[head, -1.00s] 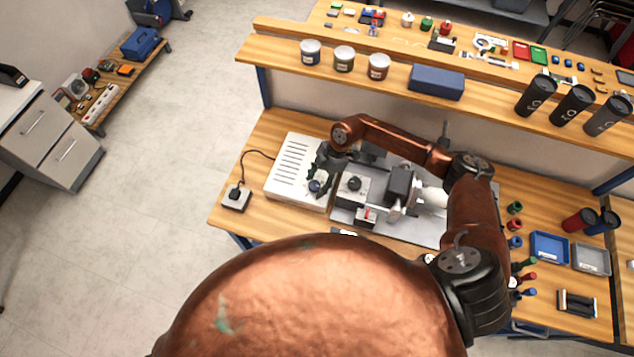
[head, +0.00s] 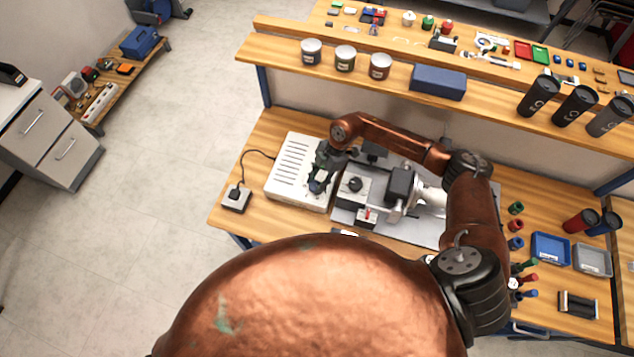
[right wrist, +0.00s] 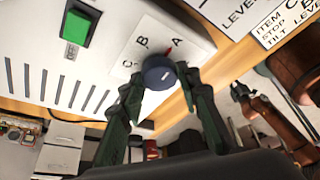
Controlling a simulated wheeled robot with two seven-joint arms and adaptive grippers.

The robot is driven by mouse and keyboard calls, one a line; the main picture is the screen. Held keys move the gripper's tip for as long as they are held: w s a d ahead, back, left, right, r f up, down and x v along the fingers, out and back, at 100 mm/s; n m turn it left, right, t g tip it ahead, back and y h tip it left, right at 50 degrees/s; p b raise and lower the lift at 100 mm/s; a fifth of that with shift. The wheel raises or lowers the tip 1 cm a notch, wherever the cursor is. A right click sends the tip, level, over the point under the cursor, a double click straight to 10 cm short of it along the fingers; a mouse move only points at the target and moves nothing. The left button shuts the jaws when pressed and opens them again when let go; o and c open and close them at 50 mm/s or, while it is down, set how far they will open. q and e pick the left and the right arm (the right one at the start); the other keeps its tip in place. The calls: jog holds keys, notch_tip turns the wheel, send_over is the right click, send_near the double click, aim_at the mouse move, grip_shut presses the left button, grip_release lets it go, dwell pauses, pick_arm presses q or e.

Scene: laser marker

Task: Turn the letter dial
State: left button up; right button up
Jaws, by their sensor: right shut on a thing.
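The letter dial (right wrist: 157,72) is a round dark blue-grey knob on a white plate marked A, B and C. A small red mark at its edge is closest to the letter A. My right gripper (right wrist: 160,80) has its two dark green fingers on either side of the dial and is shut on it. In the head view the right gripper (head: 317,184) is at the front right part of the white slotted control box (head: 290,172) and mostly hides the dial. My left gripper is not in view.
A green button (right wrist: 77,27) sits on the box near the dial. The marking machine with a grey knob box (head: 353,188) stands close on the right. A small black-topped box (head: 236,200) with a cable lies on the left. A shelf (head: 390,87) with cans runs behind.

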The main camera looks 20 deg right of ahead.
jog(key=n+g+b, duration=0.1)
jog(key=n, duration=0.2)
jog(key=n+g+b, duration=0.1)
jog(key=n+b, duration=0.1)
jog(key=shift+w+a+f+n+h, duration=0.1)
jog(key=shift+w+f+n+h, duration=0.1)
jog(key=shift+n+h, duration=0.2)
jog(key=n+h+b, duration=0.1)
jog(key=n, duration=0.1)
jog(key=n+g+b, duration=0.1)
jog(key=n+b, duration=0.1)
jog(key=n, duration=0.1)
jog(key=shift+a+r+h, duration=0.1)
jog(key=shift+h, duration=0.3)
jog(key=o, duration=1.1)
jog(key=shift+r, duration=0.1)
jog(key=v, duration=1.2)
